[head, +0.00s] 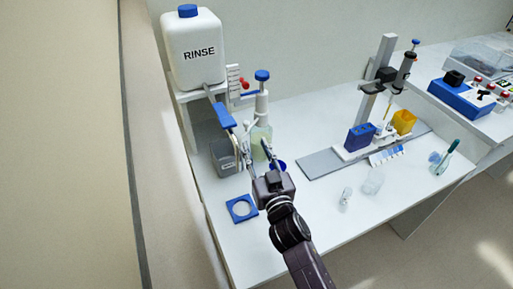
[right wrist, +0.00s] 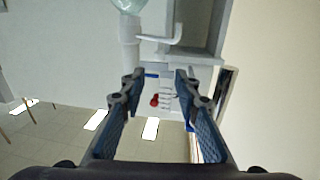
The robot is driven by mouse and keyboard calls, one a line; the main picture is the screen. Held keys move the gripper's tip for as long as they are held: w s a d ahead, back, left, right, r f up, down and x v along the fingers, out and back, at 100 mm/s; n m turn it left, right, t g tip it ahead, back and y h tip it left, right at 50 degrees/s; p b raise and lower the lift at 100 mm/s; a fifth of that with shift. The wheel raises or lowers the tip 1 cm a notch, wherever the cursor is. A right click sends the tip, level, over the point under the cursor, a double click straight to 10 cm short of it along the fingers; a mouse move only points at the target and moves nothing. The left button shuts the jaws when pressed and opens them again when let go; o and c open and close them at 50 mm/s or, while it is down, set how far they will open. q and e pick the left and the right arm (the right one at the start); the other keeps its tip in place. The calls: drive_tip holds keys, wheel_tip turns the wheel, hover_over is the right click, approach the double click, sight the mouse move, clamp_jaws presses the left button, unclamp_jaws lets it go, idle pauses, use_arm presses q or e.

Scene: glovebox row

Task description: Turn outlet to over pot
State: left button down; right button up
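The outlet (head: 224,116) is a blue arm that runs forward and down from beneath the white RINSE tank (head: 193,52). A grey pot (head: 223,158) with a small label stands on the bench below it. I cannot tell whether the outlet's end lies over the pot's mouth. My right gripper (head: 256,155) reaches up between the pot and the pump bottle (head: 262,135). In the right wrist view the right gripper (right wrist: 160,85) has its fingers apart with nothing visibly held between them. My left gripper is not in view.
A blue square frame (head: 233,217) lies on the bench in front of the pot. A red knob (head: 244,84) sits beside the tank. A stand (head: 370,105), a blue block (head: 361,137) and a yellow block (head: 404,121) are to the right.

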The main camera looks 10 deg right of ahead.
sight(248, 125)
drive_tip(key=shift+d+f+m, duration=0.3)
drive_tip(key=shift+d+m, duration=0.15)
drive_tip(key=shift+m, duration=0.45)
drive_tip(key=c, duration=0.5)
drive_tip(key=d+m, duration=0.1)
drive_tip(key=m, duration=0.1)
drive_tip(key=d+f+m, duration=0.1)
drive_tip(key=m, duration=0.2)
drive_tip(key=d+f+m+g, duration=0.1)
drive_tip(key=m, duration=0.2)
drive_tip(key=shift+s+d+f, duration=0.1)
drive_tip(key=shift+s+d, duration=0.1)
drive_tip(key=shift+s, duration=0.05)
clamp_jaws()
drive_tip(key=s+d+r+m+g+y, duration=0.1)
drive_tip(key=s+r+m+y, duration=0.15)
drive_tip(key=m, duration=0.85)
drive_tip(key=s+d+r+m+y, duration=0.1)
drive_tip(key=m+y, duration=0.2)
drive_tip(key=m, duration=0.9)
drive_tip(key=shift+h, duration=0.25)
drive_tip(key=p+x, duration=0.1)
drive_tip(key=x, duration=1.2)
drive_tip(key=shift+w+a+f+p, duration=0.15)
drive_tip(key=shift+w+a+p, duration=0.1)
drive_tip(key=shift+a+p, duration=0.05)
